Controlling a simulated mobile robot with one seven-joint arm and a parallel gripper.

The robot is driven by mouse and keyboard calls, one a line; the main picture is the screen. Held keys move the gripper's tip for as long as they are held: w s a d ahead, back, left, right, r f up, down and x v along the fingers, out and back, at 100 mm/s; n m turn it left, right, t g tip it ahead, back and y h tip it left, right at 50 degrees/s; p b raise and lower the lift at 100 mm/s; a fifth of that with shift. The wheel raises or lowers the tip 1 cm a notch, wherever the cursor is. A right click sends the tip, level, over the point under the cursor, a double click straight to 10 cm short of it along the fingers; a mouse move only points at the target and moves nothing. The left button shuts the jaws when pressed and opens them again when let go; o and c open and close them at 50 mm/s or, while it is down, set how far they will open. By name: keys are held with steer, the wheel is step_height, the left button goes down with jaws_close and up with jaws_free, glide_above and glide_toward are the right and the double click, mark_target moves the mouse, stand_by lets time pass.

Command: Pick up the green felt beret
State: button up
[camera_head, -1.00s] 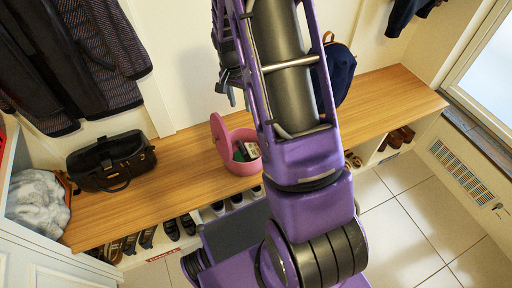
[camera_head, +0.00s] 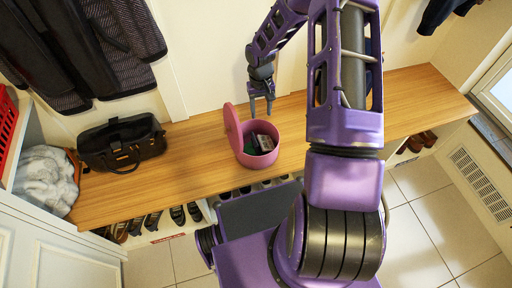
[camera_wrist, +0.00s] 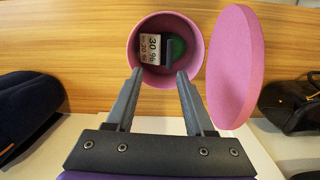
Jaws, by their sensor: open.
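A round pink box (camera_head: 262,158) stands on the wooden bench with its lid (camera_head: 233,128) tilted up against its left side. Inside lies something green (camera_head: 249,149), which seems to be the beret; it also shows in the wrist view (camera_wrist: 177,47) at the box's bottom, partly covered by a dark item and a white tag reading 30 %. My gripper (camera_head: 261,106) is open and empty, above and behind the box. In the wrist view my gripper (camera_wrist: 158,75) has its two fingers apart, pointing toward the box's near rim.
The wooden bench (camera_head: 190,165) has clear room on both sides of the box. A black bag (camera_head: 122,143) sits at the left, beside a grey fluffy item (camera_head: 45,180). Shoes (camera_head: 178,214) fill the cubbies below. A dark blue bag (camera_wrist: 28,108) shows in the wrist view.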

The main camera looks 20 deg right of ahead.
steer(key=w+a, duration=0.2)
steer(key=b, duration=0.2)
glide_above(254, 138)
steer(key=shift+n+t, duration=0.3)
steer(key=shift+n, duration=0.1)
steer(key=f, duration=1.1)
steer(key=shift+w+d+f, duration=0.1)
steer(key=shift+w+f, duration=0.25)
steer(key=shift+f, duration=0.05)
steer(key=shift+s+f, duration=0.2)
steer(key=shift+f, duration=1.35)
steer(key=shift+s+f, duration=0.15)
steer(key=shift+f, duration=1.35)
jaws_close()
